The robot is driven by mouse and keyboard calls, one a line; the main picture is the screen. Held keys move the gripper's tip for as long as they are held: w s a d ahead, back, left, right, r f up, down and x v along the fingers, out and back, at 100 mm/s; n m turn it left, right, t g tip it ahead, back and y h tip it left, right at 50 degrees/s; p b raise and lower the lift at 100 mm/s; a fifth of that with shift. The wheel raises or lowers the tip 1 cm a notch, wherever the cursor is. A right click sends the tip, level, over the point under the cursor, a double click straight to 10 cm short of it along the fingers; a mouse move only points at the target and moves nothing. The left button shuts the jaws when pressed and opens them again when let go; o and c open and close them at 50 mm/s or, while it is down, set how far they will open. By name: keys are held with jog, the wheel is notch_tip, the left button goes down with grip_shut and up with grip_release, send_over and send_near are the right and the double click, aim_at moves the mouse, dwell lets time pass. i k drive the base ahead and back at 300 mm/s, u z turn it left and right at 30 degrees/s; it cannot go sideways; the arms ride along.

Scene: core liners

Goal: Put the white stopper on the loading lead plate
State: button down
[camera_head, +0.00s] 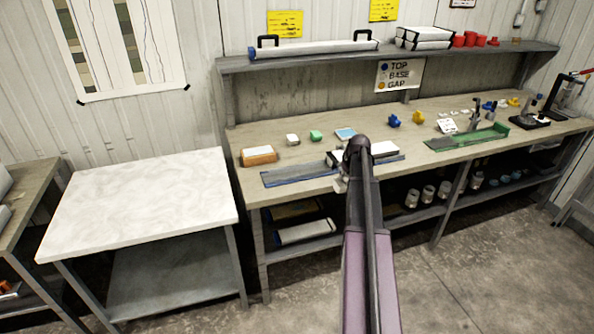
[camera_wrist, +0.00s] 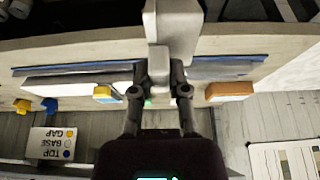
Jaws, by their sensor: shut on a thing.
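My gripper (camera_wrist: 158,90) is shut on a pale grey-white, stepped piece, which I take as the white stopper (camera_wrist: 172,28). It has a narrower block between the fingertips and a wider part beyond them. In the camera_head view my gripper (camera_head: 347,170) is over the front edge of the long bench, mostly hidden by my arm. A bit of the pale stopper (camera_head: 341,185) shows below it, clear of the bench. I cannot tell which thing is the loading lead plate.
A blue-edged tray (camera_head: 285,179) lies along the front of the bench (camera_head: 240,137). A green tray (camera_head: 468,139) lies right. The pale left table (camera_head: 145,195) is bare.

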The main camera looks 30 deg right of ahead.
aim_at(296, 172)
jog(key=i, duration=0.85)
jog(key=u, duration=0.05)
